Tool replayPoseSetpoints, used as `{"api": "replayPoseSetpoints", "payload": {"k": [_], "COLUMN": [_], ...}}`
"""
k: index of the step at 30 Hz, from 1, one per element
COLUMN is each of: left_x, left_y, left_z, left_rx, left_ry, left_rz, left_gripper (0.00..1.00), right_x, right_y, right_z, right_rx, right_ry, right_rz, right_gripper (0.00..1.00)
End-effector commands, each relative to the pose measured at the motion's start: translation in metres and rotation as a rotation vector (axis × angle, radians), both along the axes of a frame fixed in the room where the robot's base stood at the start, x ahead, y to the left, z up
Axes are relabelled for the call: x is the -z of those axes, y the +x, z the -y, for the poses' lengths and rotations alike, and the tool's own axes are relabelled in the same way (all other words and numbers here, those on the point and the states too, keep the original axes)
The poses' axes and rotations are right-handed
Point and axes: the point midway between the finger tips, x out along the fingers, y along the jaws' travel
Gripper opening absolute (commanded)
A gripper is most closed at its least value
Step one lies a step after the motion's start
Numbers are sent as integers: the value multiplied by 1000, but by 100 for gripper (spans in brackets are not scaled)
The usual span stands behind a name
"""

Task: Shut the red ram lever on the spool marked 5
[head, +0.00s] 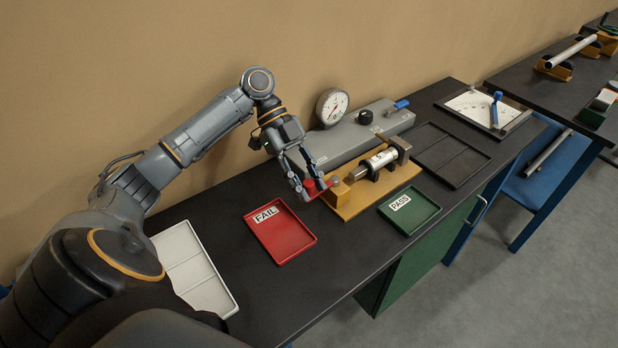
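The spool (383,158) is a metal cylinder with a white label, lying in a yellow test fixture (350,205) on the black bench; its mark is too small to read. The red ram lever (319,194) is at the fixture's left end. My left gripper (310,187) comes down over the lever with a fingertip on each side of its red knob. I cannot tell whether the fingers are shut on it. They hide part of the lever. My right gripper is not in view.
A grey gauge unit (345,142) with a dial stands behind the fixture. A red FAIL tray (285,240) lies left of it, a green PASS tray (412,218) in front. A white tray (190,265) is at left, a black tray (452,160) at right.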

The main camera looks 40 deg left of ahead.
Motion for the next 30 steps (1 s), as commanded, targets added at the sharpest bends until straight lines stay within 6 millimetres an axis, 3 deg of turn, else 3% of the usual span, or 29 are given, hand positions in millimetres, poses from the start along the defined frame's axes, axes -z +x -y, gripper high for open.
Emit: {"api": "replayPoseSetpoints", "payload": {"k": [13, 24, 30], "left_x": [-10, -78, -98], "left_y": [2, 1, 1], "left_z": [0, 0, 0], "left_rx": [-3, -2, -2], "left_ry": [0, 0, -2], "left_rz": [6, 8, 3], "left_gripper": [46, 46, 46], "right_x": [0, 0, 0], "right_y": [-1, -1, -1], "right_z": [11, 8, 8], "right_rx": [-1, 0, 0], "right_ry": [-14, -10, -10], "right_rz": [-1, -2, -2], "right_gripper": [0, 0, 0]}}
